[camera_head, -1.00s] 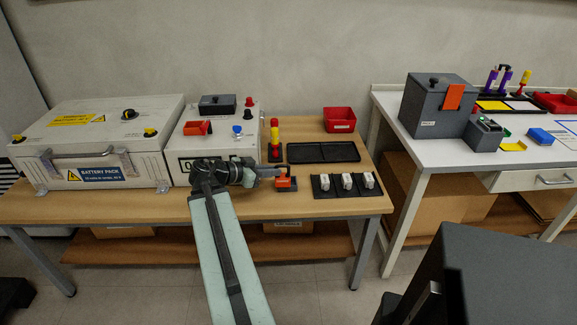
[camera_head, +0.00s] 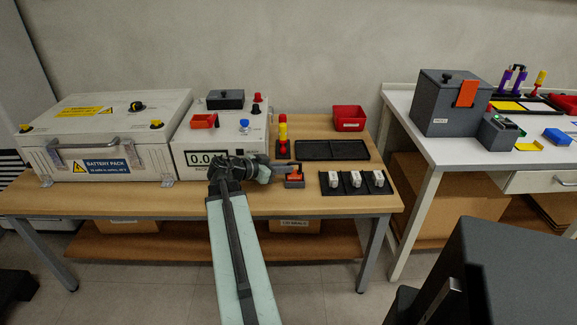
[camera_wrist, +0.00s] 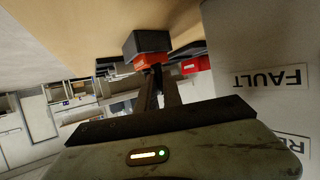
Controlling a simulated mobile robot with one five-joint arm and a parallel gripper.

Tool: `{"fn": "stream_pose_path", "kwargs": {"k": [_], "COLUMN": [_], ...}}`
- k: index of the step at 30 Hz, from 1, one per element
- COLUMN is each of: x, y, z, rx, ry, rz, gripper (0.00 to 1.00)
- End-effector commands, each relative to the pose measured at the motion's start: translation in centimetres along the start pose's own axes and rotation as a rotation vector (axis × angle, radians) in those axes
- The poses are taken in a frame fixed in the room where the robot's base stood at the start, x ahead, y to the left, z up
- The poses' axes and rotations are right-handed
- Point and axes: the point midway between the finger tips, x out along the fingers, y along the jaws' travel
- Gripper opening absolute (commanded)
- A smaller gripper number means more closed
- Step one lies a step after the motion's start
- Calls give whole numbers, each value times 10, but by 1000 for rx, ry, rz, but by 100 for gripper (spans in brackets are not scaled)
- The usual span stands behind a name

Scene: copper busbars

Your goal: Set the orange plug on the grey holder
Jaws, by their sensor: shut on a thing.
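The orange plug (camera_head: 294,177) is at the front middle of the wooden table, between the tips of my gripper (camera_head: 287,171). In the wrist view, my gripper's fingers (camera_wrist: 158,82) are shut on the orange plug (camera_wrist: 146,61). The grey holder (camera_head: 294,184) is a small dark block on the table under the plug. In the wrist view, which is upside down, the grey holder (camera_wrist: 147,41) is right against the plug. The plug appears to touch the holder, but I cannot tell whether it is fully seated.
White connectors on a black plate (camera_head: 355,181) lie just right of the holder. A black tray (camera_head: 333,150), a red bin (camera_head: 349,119) and a red-yellow post (camera_head: 283,136) stand behind. The meter box (camera_head: 190,148) is close on the left.

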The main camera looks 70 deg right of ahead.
Motion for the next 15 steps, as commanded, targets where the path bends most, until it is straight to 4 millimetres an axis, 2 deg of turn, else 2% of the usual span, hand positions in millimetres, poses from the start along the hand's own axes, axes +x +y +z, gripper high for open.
{"fn": "stream_pose_path", "kwargs": {"k": [6, 7, 9, 15], "x": [2, 2, 2, 2], "y": [1, 1, 1, 1], "z": [2, 2, 1, 1], "rx": [1, 1, 1, 1], "ry": [1, 0, 0, 0], "rz": [2, 2, 3, 3], "gripper": [0, 16, 32, 32]}}
